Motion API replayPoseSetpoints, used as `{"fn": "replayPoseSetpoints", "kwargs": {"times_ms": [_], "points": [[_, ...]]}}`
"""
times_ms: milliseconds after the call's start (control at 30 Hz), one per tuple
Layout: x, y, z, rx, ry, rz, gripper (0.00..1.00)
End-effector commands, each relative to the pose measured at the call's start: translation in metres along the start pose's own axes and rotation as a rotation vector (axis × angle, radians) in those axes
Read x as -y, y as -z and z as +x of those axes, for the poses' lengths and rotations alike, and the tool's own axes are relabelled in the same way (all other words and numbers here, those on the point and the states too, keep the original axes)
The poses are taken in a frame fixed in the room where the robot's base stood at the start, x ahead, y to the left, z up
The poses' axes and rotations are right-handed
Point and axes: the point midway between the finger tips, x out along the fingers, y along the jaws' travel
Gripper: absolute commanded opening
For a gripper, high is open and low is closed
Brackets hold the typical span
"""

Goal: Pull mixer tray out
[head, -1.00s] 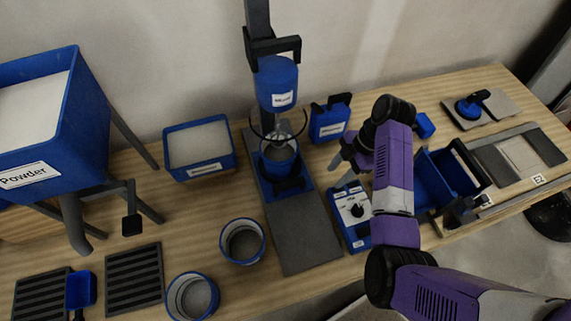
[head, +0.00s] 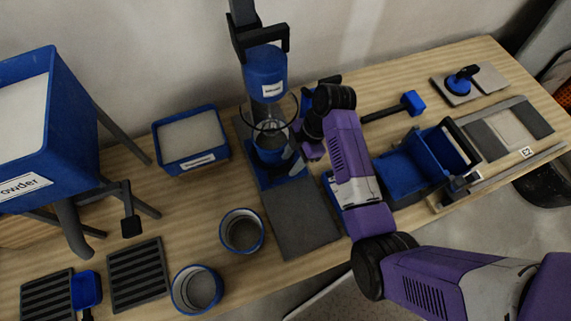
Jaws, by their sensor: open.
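The mixer (head: 266,75) stands against the wall, with a blue labelled motor head on a dark post and a thin ring guard below it. Under the head, a blue-rimmed container (head: 271,152) sits on the blue mixer tray (head: 262,178), at the back of a dark flat base plate (head: 300,218). My gripper (head: 297,158) is open at the right side of the tray and container. Its grey fingers are low beside the tray. The tray's dark handle is largely hidden by the fingers, and I cannot tell whether they touch it.
A control box (head: 333,190) is partly hidden under my arm. Two round buckets (head: 242,231) stand left of the base plate. A white-filled bin (head: 191,139) is behind them, and an open blue box (head: 405,175) stands to the right. The plate's front is clear.

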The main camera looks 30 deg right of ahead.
Motion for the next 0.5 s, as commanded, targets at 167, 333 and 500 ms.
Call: {"fn": "replayPoseSetpoints", "kwargs": {"times_ms": [167, 333, 500], "points": [[0.002, 0.009, 0.02, 0.0, 0.004, 0.002, 0.42], [0.001, 0.008, 0.032, 0.0, 0.002, 0.002, 0.42], [0.001, 0.008, 0.034, 0.0, 0.001, 0.001, 0.42]]}}
